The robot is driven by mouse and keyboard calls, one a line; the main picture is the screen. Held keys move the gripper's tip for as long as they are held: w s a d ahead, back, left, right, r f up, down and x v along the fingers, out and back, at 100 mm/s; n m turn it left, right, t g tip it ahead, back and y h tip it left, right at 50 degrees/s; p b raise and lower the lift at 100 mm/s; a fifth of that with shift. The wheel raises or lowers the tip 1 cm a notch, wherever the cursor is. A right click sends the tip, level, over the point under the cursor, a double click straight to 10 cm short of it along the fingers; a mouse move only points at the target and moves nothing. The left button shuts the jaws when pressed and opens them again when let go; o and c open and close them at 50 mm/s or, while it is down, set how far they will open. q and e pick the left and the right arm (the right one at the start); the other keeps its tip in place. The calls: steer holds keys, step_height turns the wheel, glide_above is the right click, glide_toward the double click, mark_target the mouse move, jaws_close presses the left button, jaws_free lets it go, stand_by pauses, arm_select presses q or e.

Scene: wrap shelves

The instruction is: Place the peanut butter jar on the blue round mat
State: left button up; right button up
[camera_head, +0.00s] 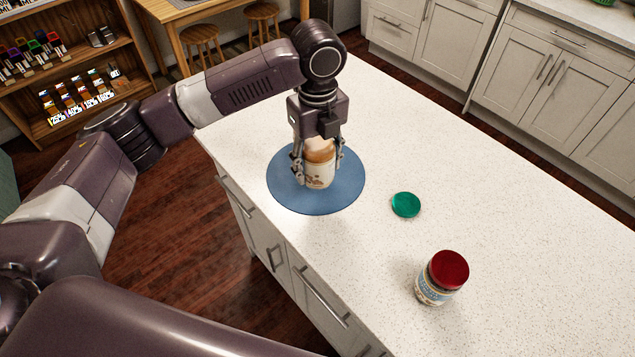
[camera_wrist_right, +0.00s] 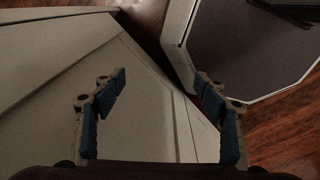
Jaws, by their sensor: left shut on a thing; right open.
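The peanut butter jar (camera_head: 320,176), with a pale label and brown contents, stands upright over the blue round mat (camera_head: 290,196) in the head view. I cannot tell whether its base touches the mat. My left gripper (camera_head: 319,160) points down from above and is shut around the jar, hiding its upper part. My right gripper (camera_wrist_right: 160,100) shows only in the right wrist view. It is open and empty, with blue pads on its fingers.
A loose green lid (camera_head: 406,205) lies on the white counter (camera_head: 480,225) right of the mat. A second jar with a red lid (camera_head: 449,269) stands nearer the front right. Stools (camera_head: 203,42) and a shelf (camera_head: 75,70) are beyond the counter. The counter between mat and red-lidded jar is mostly clear.

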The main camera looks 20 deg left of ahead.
mark_target(318, 152)
arm_select(q)
step_height(318, 152, down, 8)
steer(key=shift+f+p, duration=0.1)
steer(key=shift+p, duration=0.55)
steer(key=o, duration=1.7)
steer(key=shift+r, duration=0.3)
step_height(318, 152, up, 10)
steer(key=b, duration=0.3)
steer(key=shift+r, duration=0.8)
